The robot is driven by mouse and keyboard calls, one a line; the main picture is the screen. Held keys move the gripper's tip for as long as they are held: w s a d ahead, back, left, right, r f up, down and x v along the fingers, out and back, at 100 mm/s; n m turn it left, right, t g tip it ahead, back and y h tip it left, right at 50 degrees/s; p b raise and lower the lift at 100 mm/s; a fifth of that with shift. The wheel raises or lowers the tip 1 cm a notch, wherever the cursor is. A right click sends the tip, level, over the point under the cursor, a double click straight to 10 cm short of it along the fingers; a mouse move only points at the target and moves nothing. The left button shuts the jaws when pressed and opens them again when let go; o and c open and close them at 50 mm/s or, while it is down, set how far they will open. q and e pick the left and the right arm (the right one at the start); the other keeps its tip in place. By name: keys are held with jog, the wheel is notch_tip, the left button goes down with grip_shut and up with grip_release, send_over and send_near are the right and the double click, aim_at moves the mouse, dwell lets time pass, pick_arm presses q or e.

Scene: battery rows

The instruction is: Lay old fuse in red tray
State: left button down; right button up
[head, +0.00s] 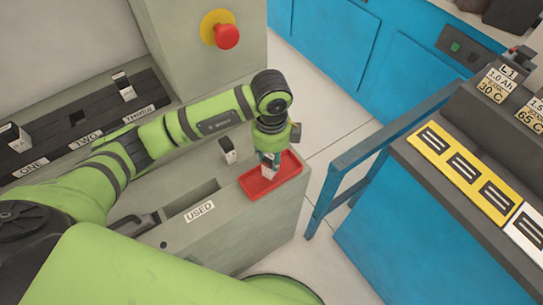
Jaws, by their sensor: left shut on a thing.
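The red tray (252,188) lies on the grey cabinet top near its right corner. My left gripper (268,163) points down over the tray. It is shut on a small pale fuse (268,172), which is low over or in the tray; I cannot tell if it touches the tray floor. The fingers partly hide the fuse. Another pale, dark-topped fuse (228,150) stands upright on the cabinet, left of the tray. My right gripper is not in view.
A black panel (85,112) with slots labelled ONE, TWO and THREE holds similar pieces (123,86) at left. A slot labelled USED (199,211) is in front. A red stop button (226,36) stands behind. A blue rail (365,150) and bench are at right.

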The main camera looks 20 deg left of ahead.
pick_arm(q)
jog(key=shift+f, duration=0.8)
jog(key=shift+f, duration=0.25)
jog(key=c, duration=0.9)
grip_release()
jog(key=shift+o, duration=0.2)
jog(key=shift+r, duration=0.1)
